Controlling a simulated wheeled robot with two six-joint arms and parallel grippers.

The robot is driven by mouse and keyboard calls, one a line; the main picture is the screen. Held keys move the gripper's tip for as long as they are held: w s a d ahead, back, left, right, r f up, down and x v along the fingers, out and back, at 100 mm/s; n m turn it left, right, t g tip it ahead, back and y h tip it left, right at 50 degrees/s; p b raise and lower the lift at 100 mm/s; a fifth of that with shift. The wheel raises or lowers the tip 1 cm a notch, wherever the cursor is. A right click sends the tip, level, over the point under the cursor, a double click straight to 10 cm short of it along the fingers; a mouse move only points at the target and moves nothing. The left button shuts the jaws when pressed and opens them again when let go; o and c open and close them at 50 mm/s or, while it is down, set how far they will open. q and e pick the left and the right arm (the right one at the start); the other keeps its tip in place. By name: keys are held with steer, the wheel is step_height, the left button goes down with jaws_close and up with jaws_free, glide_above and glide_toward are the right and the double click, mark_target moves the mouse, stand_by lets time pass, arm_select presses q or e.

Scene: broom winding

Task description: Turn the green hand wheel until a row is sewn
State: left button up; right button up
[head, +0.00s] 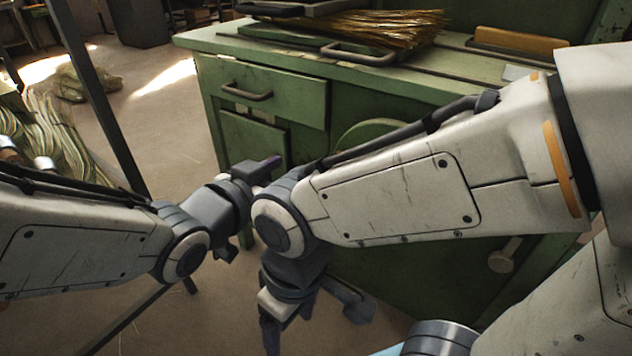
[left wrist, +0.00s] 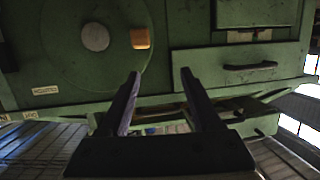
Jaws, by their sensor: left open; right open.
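The green hand wheel (head: 372,128) is on the front of the green bench; in the head view my right arm covers most of it. In the left wrist view, where the scene looks upside down, a large green disc that looks like the wheel (left wrist: 75,65) shows at upper left, with a round grey hub and an orange knob (left wrist: 139,39). My left gripper (head: 247,208) is open and empty in front of the bench; its spread fingers also show in the left wrist view (left wrist: 160,76), apart from the knob. My right gripper (head: 312,322) is open, pointing down, lower and nearer.
A bundle of broom straw (head: 385,32) lies on the green bench top (head: 440,75). A drawer (head: 262,92) is shut below it. Straw bundles (head: 50,125) lie at left behind a dark metal post (head: 98,90). The floor (head: 165,125) between is mostly clear.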

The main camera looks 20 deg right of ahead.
arm_select(q)
step_height(320, 180, down, 5)
steer(key=d+m+h+b, duration=0.1)
steer(key=d+h+b, duration=0.15)
steer(key=b, duration=0.45)
steer(key=shift+t+h, duration=0.3)
steer(key=shift+h, duration=0.15)
steer(key=b+x, duration=0.2)
steer(key=x, duration=0.7)
steer(key=shift+s+d+r+b, duration=0.15)
steer(key=shift+b, duration=0.25)
steer(key=shift+w+d+r, duration=0.1)
steer(key=shift+w+d, duration=0.2)
arm_select(e)
step_height(320, 180, down, 13)
steer(key=shift+r, duration=0.2)
arm_select(q)
steer(key=shift+c, duration=0.3)
jaws_close()
